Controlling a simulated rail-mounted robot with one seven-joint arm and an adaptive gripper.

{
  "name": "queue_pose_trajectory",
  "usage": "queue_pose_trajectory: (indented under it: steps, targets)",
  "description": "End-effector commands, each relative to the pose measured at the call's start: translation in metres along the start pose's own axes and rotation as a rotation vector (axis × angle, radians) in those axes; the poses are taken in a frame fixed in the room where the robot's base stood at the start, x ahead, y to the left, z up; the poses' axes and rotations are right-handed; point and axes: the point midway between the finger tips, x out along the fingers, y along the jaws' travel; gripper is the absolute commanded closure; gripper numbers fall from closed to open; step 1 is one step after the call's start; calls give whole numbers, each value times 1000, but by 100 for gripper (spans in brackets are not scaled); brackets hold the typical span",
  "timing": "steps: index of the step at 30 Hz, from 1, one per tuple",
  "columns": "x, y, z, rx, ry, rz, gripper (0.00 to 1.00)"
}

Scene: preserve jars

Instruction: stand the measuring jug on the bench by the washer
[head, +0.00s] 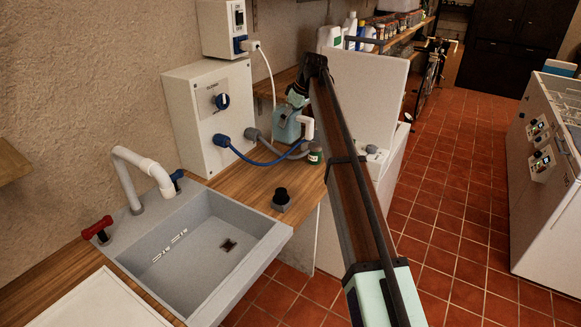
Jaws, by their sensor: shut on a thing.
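The measuring jug (284,124) looks like a blue-green, partly see-through vessel at the back of the wooden bench (232,182). My gripper (296,98) is just above it, shut at the jug's upper part, and its fingertips are small and partly hidden by my arm. I cannot tell whether the jug's base touches the bench. A white machine with a raised lid (362,92), likely the washer, stands right of the bench's far end, partly behind my arm.
A white curved pipe (307,124), a small dark jar (315,156) and blue and grey hoses (262,160) crowd the area beside the jug. A white control box (210,115) is on the left.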

Motion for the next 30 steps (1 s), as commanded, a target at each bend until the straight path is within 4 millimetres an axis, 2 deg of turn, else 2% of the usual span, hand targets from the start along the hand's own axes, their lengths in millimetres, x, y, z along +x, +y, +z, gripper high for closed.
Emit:
queue_pose_trajectory:
  steps: [12,18,30]
  targets:
    - [80,-1,35,3,-1,-1,81]
    - [113,-1,48,2,-1,0,81]
    - [138,0,58,2,0,1,81]
